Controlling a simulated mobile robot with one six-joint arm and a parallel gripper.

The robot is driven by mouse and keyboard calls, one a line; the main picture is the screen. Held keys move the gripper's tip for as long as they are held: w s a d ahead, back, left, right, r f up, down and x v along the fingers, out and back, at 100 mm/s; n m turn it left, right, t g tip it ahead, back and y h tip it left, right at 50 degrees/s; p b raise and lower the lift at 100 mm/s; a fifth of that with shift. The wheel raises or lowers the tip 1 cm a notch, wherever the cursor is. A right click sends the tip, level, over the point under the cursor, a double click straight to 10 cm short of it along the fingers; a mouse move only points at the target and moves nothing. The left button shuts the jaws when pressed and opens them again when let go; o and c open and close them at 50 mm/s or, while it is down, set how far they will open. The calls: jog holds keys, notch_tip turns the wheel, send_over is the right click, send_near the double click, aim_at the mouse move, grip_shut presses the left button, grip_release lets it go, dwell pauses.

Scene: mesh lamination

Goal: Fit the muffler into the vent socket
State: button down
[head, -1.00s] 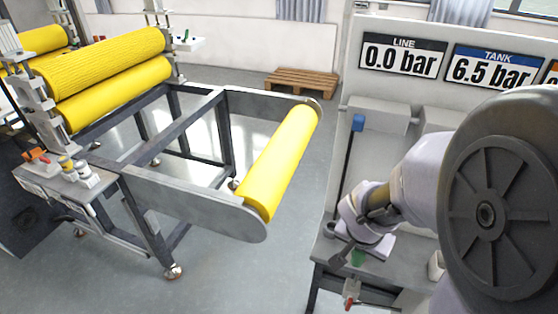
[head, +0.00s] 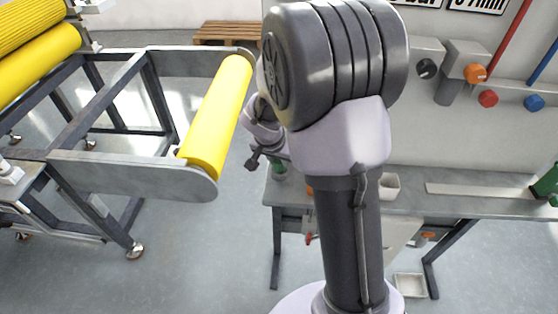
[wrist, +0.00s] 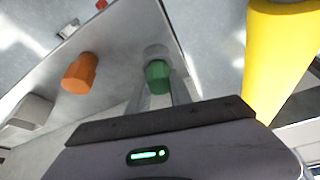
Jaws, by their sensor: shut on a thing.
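In the wrist view a green ribbed cylinder (wrist: 157,77), which I take for the muffler, sits between the fingers of my gripper (wrist: 160,88), with a pale round part just beyond it. My gripper is shut on it. In the head view my gripper (head: 268,160) is beside the bench's left end, partly hidden by my arm, and the green piece (head: 279,168) shows just under it. An orange cylinder (wrist: 80,73) stands apart to the left in the wrist view. I cannot make out which part is the vent socket.
A yellow roller (head: 217,118) on a grey frame stands close to the left of my gripper. The bench (head: 450,204) carries a white cup (head: 389,186) and a pale bar (head: 475,191). Behind it is a panel with orange (head: 475,73), red and blue knobs. Open floor lies in front.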

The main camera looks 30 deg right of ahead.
jog(key=shift+f, duration=0.15)
jog(key=c, duration=1.2)
grip_release()
jog(key=shift+o, duration=0.2)
jog(key=shift+r, duration=0.3)
jog(key=p+v, duration=0.5)
jog(key=v, duration=0.6)
jog(key=s+a+r+n+t+y, duration=0.1)
jog(key=s+a+r, duration=0.3)
jog(key=s+a, duration=0.1)
jog(key=s+a+r+n+t+y, duration=0.1)
jog(key=s+a+r, duration=0.3)
jog(key=s, duration=0.4)
jog(key=s+a+r+n+y, duration=0.3)
jog(key=s+a+r, duration=0.1)
jog(key=s+a, duration=0.2)
jog(key=shift+s+r+t+b, duration=0.2)
jog(key=shift+s+t+b, duration=0.15)
jog(key=shift+s, duration=0.35)
